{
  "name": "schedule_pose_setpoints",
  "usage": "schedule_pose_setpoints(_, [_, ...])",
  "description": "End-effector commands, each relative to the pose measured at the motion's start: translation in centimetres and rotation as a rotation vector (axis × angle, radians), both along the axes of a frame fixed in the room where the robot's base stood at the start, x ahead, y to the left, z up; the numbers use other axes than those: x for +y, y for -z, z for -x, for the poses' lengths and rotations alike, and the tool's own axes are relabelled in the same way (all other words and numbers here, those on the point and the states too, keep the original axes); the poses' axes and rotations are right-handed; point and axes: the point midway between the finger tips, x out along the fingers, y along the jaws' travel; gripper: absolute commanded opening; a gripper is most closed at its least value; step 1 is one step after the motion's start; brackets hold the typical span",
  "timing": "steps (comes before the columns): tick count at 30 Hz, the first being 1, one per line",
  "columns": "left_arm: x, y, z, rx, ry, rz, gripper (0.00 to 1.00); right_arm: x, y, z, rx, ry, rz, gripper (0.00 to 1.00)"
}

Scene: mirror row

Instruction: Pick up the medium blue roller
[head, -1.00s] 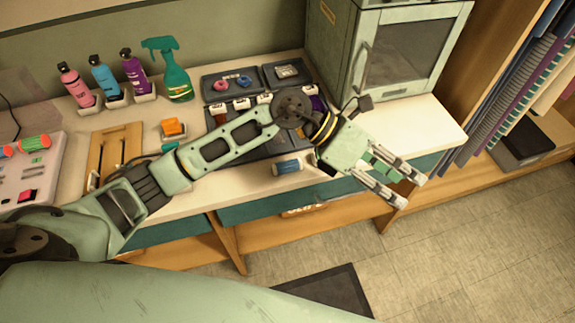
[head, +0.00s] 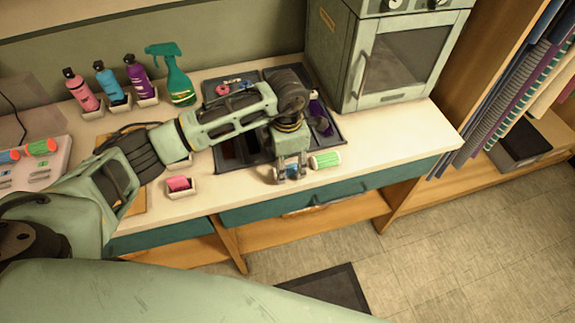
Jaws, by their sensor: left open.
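The medium blue roller (head: 292,170) lies on the counter near its front edge. Only a small blue part of it shows between the fingers of my left gripper (head: 291,176). The gripper points down over the roller and is open, with a finger to each side of it. I cannot tell whether the fingers touch it. A green roller with pale ends (head: 325,160) lies just right of the gripper. My right gripper is not in view.
A dark tray (head: 333,138) lies behind the gripper, partly hidden by my arm. A pale green oven-like cabinet (head: 398,65) stands at the back right. A spray bottle (head: 178,80) stands at the back left. The counter's right end (head: 405,135) is clear.

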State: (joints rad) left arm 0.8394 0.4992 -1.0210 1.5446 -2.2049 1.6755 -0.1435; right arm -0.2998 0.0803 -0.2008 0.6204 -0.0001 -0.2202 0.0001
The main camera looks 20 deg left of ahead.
Motion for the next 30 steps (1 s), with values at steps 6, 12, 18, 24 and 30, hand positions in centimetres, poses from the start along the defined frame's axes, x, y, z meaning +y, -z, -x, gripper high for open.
schedule_pose_setpoints(6, [-0.1,1.7,0.0,-0.001,0.002,0.003,0.47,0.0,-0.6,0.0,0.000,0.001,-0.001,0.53])
schedule_pose_setpoints(12, [-0.1,1.7,-0.1,-0.002,0.002,0.003,0.46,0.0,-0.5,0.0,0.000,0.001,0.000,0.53])
schedule_pose_setpoints(18, [-0.1,1.7,-0.1,-0.002,0.001,0.003,0.29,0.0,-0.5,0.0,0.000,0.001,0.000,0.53])
schedule_pose_setpoints(24, [-0.1,1.7,-0.1,-0.002,0.001,0.003,0.11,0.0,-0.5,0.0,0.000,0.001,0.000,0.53])
schedule_pose_setpoints(30, [-0.1,1.7,-0.1,-0.002,0.001,0.003,0.00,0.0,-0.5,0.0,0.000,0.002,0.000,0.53])
